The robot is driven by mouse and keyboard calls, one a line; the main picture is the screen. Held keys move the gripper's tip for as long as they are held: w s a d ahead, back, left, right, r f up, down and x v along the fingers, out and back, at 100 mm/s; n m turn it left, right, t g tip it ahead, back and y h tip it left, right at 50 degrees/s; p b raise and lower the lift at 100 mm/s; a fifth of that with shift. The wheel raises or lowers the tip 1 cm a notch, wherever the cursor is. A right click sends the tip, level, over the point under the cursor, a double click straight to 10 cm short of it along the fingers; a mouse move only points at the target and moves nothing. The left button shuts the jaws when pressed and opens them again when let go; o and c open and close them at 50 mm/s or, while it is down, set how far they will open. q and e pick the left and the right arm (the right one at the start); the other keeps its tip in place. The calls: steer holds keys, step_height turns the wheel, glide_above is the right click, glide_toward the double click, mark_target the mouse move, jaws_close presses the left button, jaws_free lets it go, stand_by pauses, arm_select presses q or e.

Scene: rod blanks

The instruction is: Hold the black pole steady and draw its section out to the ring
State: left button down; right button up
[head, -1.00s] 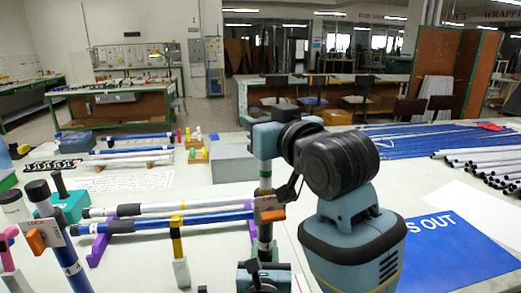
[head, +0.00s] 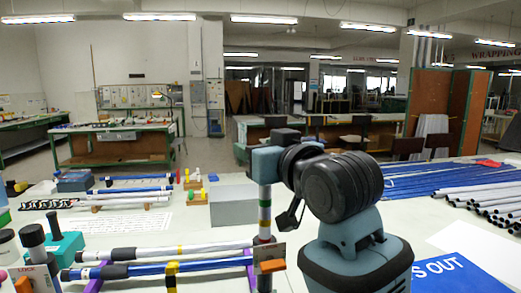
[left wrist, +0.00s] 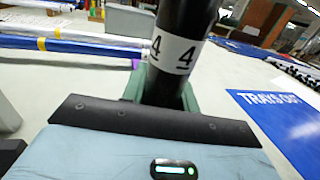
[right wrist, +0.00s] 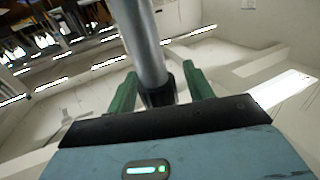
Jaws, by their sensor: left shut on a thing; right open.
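The black pole (left wrist: 183,40) stands upright with a white label reading 4. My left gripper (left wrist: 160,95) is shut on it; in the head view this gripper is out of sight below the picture. In the right wrist view the section (right wrist: 142,40) is a smooth grey tube. My right gripper (right wrist: 160,92) is open, one green finger on each side of the tube, near a black collar.
Blue and white poles (head: 190,262) lie on purple rests to the left. A grey box (head: 234,206) stands behind. Blue and grey tubes (head: 470,205) lie at the right.

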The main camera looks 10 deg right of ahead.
steer(key=v, duration=1.2)
arm_select(q)
steer(key=c, duration=1)
jaws_free()
steer(key=shift+r, duration=0.1)
steer(key=shift+s, duration=0.1)
